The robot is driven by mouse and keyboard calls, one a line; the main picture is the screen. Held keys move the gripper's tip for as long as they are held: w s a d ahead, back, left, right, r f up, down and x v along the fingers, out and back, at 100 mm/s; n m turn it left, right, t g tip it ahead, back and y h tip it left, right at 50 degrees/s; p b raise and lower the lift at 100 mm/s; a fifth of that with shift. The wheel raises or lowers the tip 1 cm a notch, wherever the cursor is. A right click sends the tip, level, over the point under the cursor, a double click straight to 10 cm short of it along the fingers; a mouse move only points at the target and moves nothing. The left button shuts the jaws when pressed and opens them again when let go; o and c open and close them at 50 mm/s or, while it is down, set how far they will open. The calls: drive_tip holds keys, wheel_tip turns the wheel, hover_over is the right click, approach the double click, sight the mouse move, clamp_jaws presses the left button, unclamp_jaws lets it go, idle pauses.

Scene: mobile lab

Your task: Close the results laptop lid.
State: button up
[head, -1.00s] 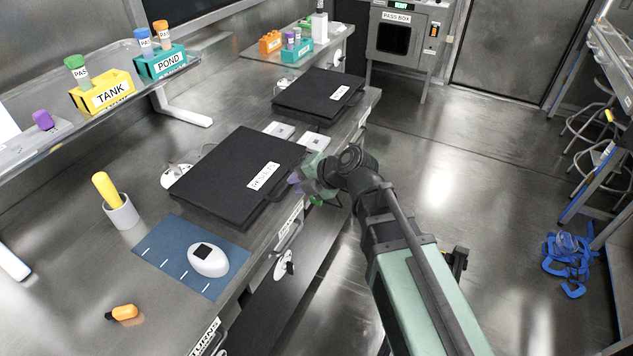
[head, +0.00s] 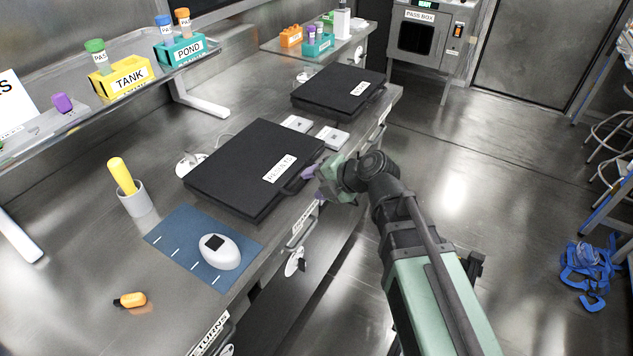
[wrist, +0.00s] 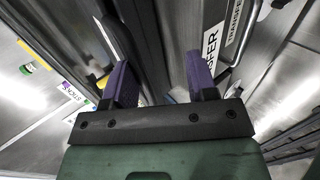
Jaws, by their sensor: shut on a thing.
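The results laptop (head: 238,165) is a black, flat, case-like slab on the steel bench, with a white label and a handle on its front edge. Its lid lies flat and looks down; I see no screen or keys. My gripper (head: 311,174) is at the laptop's front right edge, by the handle, at the bench edge. In the wrist view my gripper (wrist: 160,85) shows two purple fingertips with a gap between them and dark parts beyond. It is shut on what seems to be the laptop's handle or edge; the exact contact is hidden.
A second black laptop (head: 338,92) lies farther back. A blue mat (head: 183,237) with a white mouse-like device (head: 220,252) is at the near left. A cup with a yellow stick (head: 135,198) stands behind it. Drawer fronts run below the bench edge; open floor lies right.

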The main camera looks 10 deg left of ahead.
drive_tip(key=p+v, duration=0.6)
drive_tip(key=v, duration=0.5)
drive_tip(key=shift+f, duration=0.15)
drive_tip(key=s+d+m+g+h+p, duration=0.2)
drive_tip(key=d+m+h+p, duration=0.2)
drive_tip(key=d+m, duration=0.5)
drive_tip(key=s+d+r+m+g+h+p, duration=0.1)
drive_tip(key=s+d+m+h+p, duration=0.2)
drive_tip(key=m, duration=1.9)
drive_tip(key=d+h+p, duration=0.1)
drive_tip(key=d+h, duration=0.2)
drive_tip(key=d, duration=0.3)
drive_tip(key=shift+s+d+m+g, duration=0.15)
drive_tip(key=shift+s+m+g, duration=0.15)
drive_tip(key=shift+m+g, duration=0.1)
